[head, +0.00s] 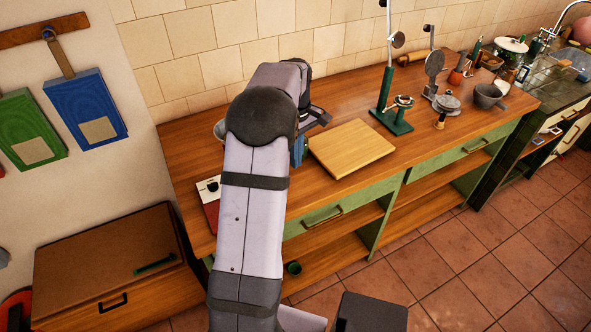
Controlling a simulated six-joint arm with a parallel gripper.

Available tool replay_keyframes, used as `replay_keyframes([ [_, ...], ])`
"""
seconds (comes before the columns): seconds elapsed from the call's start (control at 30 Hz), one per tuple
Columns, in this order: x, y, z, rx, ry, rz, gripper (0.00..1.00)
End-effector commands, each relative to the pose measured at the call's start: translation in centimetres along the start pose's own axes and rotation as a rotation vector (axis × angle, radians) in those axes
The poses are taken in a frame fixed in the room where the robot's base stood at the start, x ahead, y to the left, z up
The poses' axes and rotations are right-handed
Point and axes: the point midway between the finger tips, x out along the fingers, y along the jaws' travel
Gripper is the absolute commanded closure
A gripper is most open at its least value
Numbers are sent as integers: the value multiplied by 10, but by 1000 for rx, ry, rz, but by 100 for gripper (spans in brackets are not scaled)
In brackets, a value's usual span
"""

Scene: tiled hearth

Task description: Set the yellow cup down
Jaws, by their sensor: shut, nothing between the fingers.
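No yellow cup shows in the head view; my arm covers part of the wooden counter (350,102), and I cannot tell whether the cup is behind it. My gripper (318,117) shows only in part at the far end of my arm, above the counter and just behind the pale wooden board (352,148). It is shut with nothing held. Its fingertips are mostly hidden.
A blue object (298,151) and a grey rounded thing (219,129) are partly hidden by my arm. A green stand (391,115) rises right of the bare board. A grey mortar (487,96) and several small items stand farther right.

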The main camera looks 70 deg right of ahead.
Motion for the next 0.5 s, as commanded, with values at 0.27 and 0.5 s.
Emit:
replay_keyframes([
  [0.27,-11,0,0,0,0,0,100],
  [0.5,-11,0,0,0,0,0,88],
])
